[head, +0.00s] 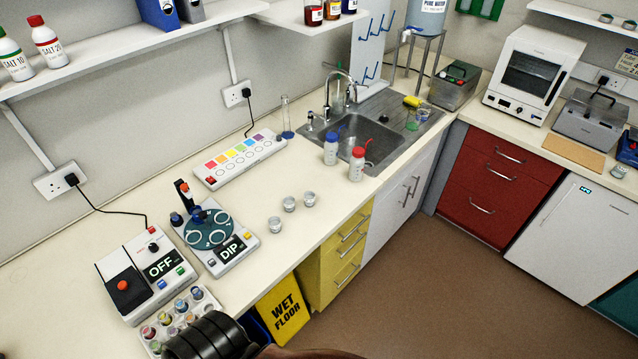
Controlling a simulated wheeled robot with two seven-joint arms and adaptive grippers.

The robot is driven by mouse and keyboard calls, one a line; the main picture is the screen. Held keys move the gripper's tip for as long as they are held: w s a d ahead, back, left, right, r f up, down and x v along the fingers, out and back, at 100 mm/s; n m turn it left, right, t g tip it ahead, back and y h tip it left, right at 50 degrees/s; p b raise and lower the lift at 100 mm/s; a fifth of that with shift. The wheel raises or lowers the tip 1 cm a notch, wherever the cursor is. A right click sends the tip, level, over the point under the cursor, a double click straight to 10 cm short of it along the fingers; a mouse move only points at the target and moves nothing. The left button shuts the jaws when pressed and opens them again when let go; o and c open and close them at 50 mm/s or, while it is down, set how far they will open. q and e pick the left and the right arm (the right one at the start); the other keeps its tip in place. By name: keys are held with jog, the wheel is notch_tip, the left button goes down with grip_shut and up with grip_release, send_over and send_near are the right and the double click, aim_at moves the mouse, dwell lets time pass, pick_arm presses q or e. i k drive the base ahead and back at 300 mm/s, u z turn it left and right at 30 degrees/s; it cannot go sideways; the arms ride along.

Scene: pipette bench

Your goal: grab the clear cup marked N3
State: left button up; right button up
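Three small clear cups stand upright in a loose group on the counter, left of the sink: a front one (274,225), a middle one (289,204) and a right one (309,200). Any marking on them is too small to read, so I cannot tell which is N3. More small cup-like containers sit on the upper right shelf (606,18) and on the right counter (618,172), also unreadable. Neither of my grippers can be made out. A dark ribbed part, apparently of my own body, shows at the bottom edge.
Left of the cups stands a device marked DIP (232,246). A colored strip panel (240,158) lies behind. A blue-capped bottle (331,148) and a red-capped bottle (357,164) stand near the sink (365,135). Counter around the cups is clear; its front edge is close.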

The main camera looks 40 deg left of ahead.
aim_at(288, 201)
jog(key=i, duration=1.3)
jog(key=u, duration=3.45)
